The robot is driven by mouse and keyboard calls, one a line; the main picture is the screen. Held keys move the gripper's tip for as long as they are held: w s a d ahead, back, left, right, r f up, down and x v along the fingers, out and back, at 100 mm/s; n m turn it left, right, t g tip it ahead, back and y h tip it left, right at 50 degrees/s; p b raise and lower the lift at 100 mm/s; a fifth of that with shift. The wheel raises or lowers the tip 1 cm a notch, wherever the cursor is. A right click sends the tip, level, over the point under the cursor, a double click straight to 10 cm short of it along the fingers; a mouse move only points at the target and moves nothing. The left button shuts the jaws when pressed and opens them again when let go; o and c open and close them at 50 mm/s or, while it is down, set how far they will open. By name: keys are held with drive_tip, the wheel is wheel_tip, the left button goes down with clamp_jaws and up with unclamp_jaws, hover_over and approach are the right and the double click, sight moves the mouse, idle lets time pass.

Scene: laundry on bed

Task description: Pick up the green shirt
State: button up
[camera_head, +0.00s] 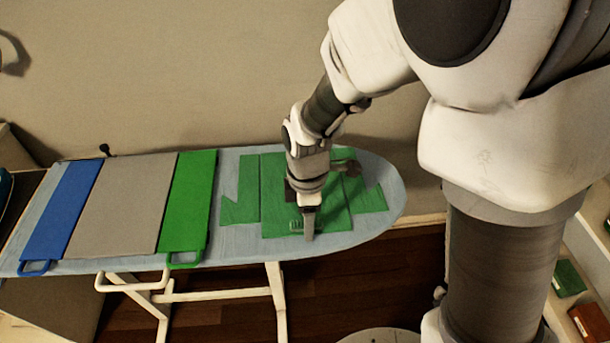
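The green shirt (275,195) lies flat and spread out on the light blue ironing board (372,228), near the board's rounded right end. Its sleeves reach out to the left and right. My gripper (307,228) points down over the front middle part of the shirt, at or just above the cloth. My wrist hides part of the shirt's middle. One finger shows clearly at the front; the gap between the fingers is hard to make out, and I cannot tell whether cloth is between them.
A folding board with blue (66,212), grey (123,205) and green (190,203) panels lies on the left of the ironing board. A wall stands behind. Shelves with small boxes (568,278) are at the lower right. The ironing board's white legs (277,300) stand on a wooden floor.

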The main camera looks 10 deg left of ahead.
clamp_jaws()
drive_tip(key=shift+r, duration=0.15)
